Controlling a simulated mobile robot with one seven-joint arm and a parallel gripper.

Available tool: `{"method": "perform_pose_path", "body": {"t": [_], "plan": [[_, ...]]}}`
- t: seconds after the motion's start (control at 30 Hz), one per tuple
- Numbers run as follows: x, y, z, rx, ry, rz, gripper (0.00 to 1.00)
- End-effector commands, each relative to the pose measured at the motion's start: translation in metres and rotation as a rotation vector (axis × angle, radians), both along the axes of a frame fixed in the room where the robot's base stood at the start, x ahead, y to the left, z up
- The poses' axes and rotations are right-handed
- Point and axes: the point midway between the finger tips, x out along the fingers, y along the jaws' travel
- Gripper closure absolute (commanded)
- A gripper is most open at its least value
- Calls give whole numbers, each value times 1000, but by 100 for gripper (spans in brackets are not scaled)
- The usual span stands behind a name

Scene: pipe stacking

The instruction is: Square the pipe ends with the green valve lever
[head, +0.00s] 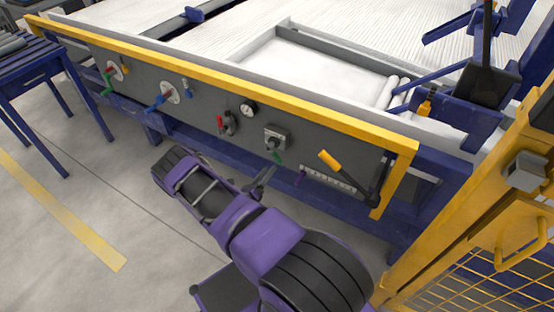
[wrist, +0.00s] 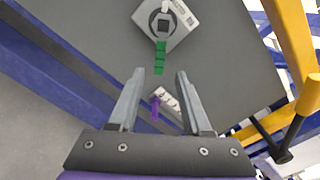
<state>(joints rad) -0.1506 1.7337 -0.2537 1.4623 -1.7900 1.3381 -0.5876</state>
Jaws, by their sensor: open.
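A green lever (head: 277,157) hangs down from a square grey valve body (head: 275,138) on the grey panel. In the wrist view the green lever (wrist: 160,57) points toward my gripper, below the grey valve body (wrist: 165,24). My gripper (head: 268,172) is open and empty, just in front of the panel. In the wrist view my gripper's fingertips (wrist: 161,72) lie either side of the lever's lower end; I cannot tell the depth gap. Another green handle (head: 106,91) sits at the panel's left. The pipe ends are not clearly visible.
A purple lever (wrist: 155,107) and a white scale strip (head: 327,179) are close by on the panel. A yellow-handled lever (head: 330,161) stands out to the right. A yellow rail (head: 230,87) runs along the panel top. Red levers (head: 219,124) and a gauge (head: 248,107) lie left.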

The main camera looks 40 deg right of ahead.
Motion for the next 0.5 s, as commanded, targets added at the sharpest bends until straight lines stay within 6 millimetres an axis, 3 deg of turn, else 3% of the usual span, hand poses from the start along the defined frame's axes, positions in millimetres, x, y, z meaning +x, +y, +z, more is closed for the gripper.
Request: {"method": "perform_pose_path", "body": {"t": [0.2, 0.5], "plan": [[17, -43, -1, 0, -2, -4, 51], [30, -71, 0, 0, -1, 0, 51]]}}
